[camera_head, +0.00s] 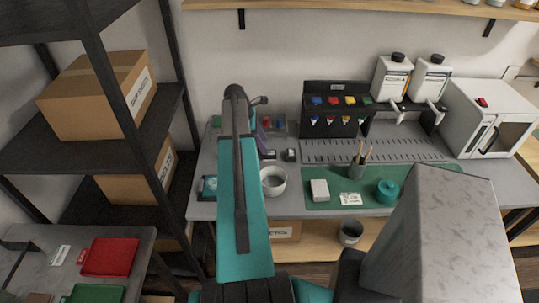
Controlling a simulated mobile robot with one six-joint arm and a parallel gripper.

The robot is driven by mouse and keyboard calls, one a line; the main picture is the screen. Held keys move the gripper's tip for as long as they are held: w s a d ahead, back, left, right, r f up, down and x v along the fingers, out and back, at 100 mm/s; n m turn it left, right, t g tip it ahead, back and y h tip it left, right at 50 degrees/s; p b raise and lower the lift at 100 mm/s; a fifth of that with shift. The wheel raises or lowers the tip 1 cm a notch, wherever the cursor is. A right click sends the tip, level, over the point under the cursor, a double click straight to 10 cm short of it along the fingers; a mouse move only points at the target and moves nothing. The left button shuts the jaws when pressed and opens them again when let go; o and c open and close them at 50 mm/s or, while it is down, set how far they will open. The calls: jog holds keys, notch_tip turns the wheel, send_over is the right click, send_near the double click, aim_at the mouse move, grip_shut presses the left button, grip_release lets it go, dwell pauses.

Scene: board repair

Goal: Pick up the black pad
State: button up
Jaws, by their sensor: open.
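Two small dark pieces lie on the grey workbench (327,206) just right of my raised arm. The left one (268,154) looks flat with a pale patch. The right one (290,155) is dark and boxy. I cannot tell whether either is the black pad. My teal arm stands up in front of the bench and covers part of its left side. My gripper's fingers do not show.
A white bowl (273,181) stands near my arm. A green mat (420,180) holds a white box (319,190), a pencil cup (357,171) and a teal roll (387,191). A black rack (335,110) and white machines stand behind. Shelves with cartons (97,95) are left.

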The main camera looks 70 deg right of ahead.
jog(key=shift+s+d+f, duration=0.1)
jog(key=shift+s+f, duration=0.05)
jog(key=shift+f, duration=0.2)
jog(key=shift+f, duration=0.1)
jog(key=shift+p+x, duration=1.15)
jog(key=shift+x, duration=1.35)
jog(key=c, duration=1.1)
jog(key=shift+r+b, duration=1.4)
jog(key=shift+r, duration=3.6)
